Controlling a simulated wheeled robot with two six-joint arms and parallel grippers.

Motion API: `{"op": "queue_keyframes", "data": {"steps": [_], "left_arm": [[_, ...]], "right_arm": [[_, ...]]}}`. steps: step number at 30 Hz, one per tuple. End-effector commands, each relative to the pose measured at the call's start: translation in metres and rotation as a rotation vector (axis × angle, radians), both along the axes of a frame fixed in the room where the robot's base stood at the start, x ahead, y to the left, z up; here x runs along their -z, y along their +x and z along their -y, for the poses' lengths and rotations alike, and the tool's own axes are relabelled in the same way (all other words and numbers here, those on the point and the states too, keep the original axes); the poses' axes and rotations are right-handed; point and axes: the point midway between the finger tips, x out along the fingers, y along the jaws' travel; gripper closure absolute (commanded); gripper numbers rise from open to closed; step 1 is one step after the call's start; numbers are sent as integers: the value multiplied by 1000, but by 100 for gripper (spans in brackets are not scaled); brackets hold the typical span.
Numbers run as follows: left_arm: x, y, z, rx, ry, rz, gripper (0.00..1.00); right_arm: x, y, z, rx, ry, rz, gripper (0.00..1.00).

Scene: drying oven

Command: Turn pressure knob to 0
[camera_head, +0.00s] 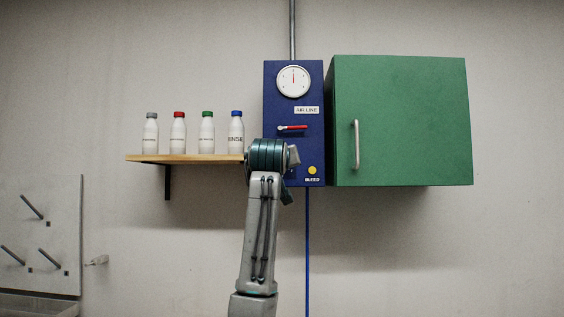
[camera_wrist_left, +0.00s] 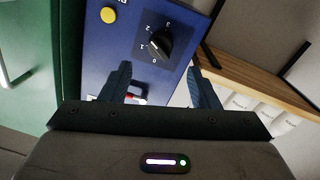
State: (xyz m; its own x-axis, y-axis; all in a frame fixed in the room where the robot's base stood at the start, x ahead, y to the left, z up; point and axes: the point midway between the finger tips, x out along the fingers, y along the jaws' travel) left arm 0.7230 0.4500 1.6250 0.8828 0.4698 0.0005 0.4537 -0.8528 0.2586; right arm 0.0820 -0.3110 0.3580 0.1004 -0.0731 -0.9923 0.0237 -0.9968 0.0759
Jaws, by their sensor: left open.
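The pressure knob (camera_wrist_left: 159,46) is black and sits on a dark dial with the numbers 0 to 3, in the left wrist view. I cannot clearly read its pointer setting. It is on the blue air line panel (camera_head: 275,110), and my arm hides it in the head view. My left gripper (camera_wrist_left: 160,84) is open, its two dark fingers pointing at the panel, with the knob just beyond and between the fingertips. I cannot tell whether they touch anything. In the head view its fingers are hidden behind my wrist. My right gripper is not in view.
The panel also carries a gauge (camera_head: 294,81) with its needle near upright, a red lever (camera_head: 292,128) and a yellow bleed button (camera_head: 312,170). A green cabinet (camera_head: 415,120) stands close right. A wooden shelf (camera_head: 190,158) with several bottles is at left.

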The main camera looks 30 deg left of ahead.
Motion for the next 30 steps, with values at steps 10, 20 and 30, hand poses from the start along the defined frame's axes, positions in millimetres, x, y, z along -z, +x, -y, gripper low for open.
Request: {"op": "queue_keyframes", "data": {"steps": [10, 20, 30], "left_arm": [[-3, 54, -29, -1, 0, -4, 45], [0, 66, -35, 0, 0, -1, 45], [0, 66, -35, 0, 0, -1, 86]], "right_arm": [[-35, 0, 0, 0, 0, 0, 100], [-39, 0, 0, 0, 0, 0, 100], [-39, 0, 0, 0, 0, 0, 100]]}}
